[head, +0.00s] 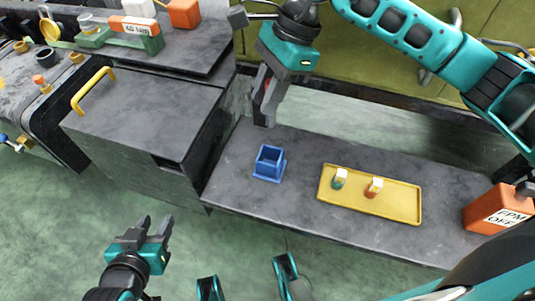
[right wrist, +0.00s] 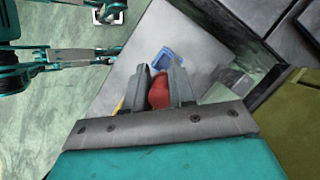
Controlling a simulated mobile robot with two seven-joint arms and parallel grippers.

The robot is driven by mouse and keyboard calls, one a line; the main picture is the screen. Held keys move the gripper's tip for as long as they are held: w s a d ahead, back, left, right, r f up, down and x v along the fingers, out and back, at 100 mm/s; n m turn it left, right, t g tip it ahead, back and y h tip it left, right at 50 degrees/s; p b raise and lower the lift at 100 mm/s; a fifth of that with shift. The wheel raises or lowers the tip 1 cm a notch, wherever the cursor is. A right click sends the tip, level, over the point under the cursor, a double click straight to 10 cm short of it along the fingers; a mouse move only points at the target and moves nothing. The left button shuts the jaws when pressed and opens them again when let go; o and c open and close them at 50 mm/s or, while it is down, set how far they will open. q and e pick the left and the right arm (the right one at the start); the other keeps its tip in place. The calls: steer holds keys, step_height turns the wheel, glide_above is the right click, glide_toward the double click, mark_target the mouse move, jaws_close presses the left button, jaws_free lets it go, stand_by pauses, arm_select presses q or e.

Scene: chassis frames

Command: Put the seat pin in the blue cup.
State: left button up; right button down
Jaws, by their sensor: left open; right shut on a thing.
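The blue cup (head: 270,160) is a square, open-topped holder on a flat base, standing on the grey bench; part of it shows beyond the fingers in the right wrist view (right wrist: 168,57). My right gripper (head: 265,103) is shut on a red piece, which I take to be the seat pin (right wrist: 159,91). It is mostly hidden by the fingers in the head view. The gripper is above the bench, behind the cup and apart from it. My left gripper (head: 155,224) is open and empty over the green floor, left of the bench's front.
A yellow tray (head: 398,208) right of the cup holds two small pins, one green-based (head: 339,178) and one orange-based (head: 374,187). An orange box (head: 497,209) stands at the bench's right end. A grey cabinet (head: 150,115) with a yellow handle rises left of the cup.

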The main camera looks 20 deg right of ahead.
steer(key=shift+f+b, duration=1.4)
steer(key=shift+f, duration=6.4)
steer(key=shift+f, duration=0.2)
steer(key=c, duration=0.9)
jaws_free()
steer(key=shift+c, duration=0.2)
